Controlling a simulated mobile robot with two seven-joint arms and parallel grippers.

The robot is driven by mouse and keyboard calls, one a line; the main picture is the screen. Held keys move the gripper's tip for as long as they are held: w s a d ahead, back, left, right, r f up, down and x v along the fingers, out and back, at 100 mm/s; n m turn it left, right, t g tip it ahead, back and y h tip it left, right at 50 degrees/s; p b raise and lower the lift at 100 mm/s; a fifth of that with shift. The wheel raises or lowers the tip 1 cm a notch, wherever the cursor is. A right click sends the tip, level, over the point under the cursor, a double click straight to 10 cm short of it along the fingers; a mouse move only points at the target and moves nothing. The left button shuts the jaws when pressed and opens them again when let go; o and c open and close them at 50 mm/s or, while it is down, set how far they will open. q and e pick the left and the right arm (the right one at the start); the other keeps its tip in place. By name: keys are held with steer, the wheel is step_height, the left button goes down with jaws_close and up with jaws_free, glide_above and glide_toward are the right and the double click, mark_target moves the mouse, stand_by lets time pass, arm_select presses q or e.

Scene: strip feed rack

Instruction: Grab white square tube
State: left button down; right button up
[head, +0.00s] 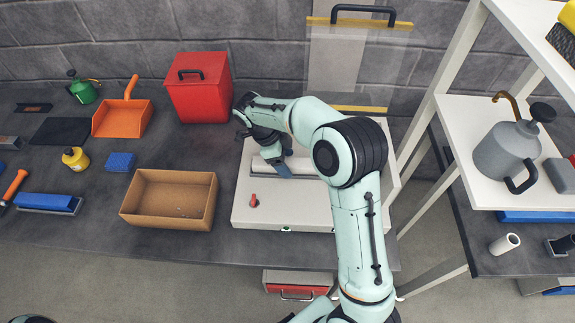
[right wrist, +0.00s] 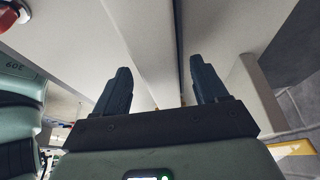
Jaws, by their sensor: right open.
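A long white bar, which looks like the white square tube (head: 303,167), lies across the pale feed rack (head: 285,214) in the head view. My right arm hides part of it. In the right wrist view the white tube (right wrist: 148,45) runs lengthwise between the fingers, beside a dark slot. My right gripper (head: 282,167) points down over the tube's left part. In the right wrist view my right gripper (right wrist: 160,80) is open, with a finger on each side of the tube. I cannot tell whether either finger touches it. My left gripper is not in view.
A red knob (head: 253,201) sits on the rack's front left. A red canister (head: 199,92) stands behind left, a cardboard box (head: 139,209) to the left. A clear panel with a black handle (head: 363,14) stands behind. White shelving (head: 440,105) with a grey watering can (head: 503,150) rises at right.

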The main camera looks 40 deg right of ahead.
jaws_close()
steer(key=shift+r, duration=0.1)
